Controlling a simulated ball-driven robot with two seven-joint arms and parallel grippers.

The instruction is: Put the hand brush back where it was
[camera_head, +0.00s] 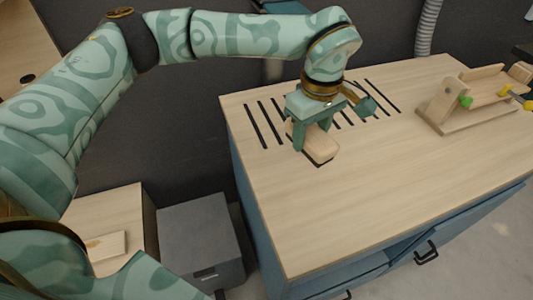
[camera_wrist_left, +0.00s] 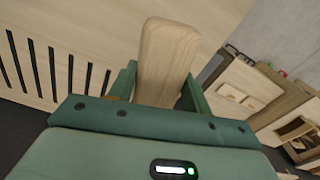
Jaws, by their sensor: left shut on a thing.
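The hand brush (camera_head: 321,149) shows as a pale wooden block with a dark lower edge in the head view. My left gripper (camera_head: 311,128) is shut on it over the worktop, near the black slots. In the left wrist view the brush's rounded wooden handle (camera_wrist_left: 166,58) stands out between the two green fingers (camera_wrist_left: 158,88). The gripper hides part of the brush, and I cannot tell whether it touches the top. My right gripper is not in view.
The wooden worktop (camera_head: 370,190) has a row of black slots (camera_head: 265,125) at its back left. A wooden jig (camera_head: 450,110) with green and yellow clamps stands at the right. A grey box (camera_head: 200,235) and a low wooden unit (camera_head: 115,215) stand left of the bench. The front worktop is clear.

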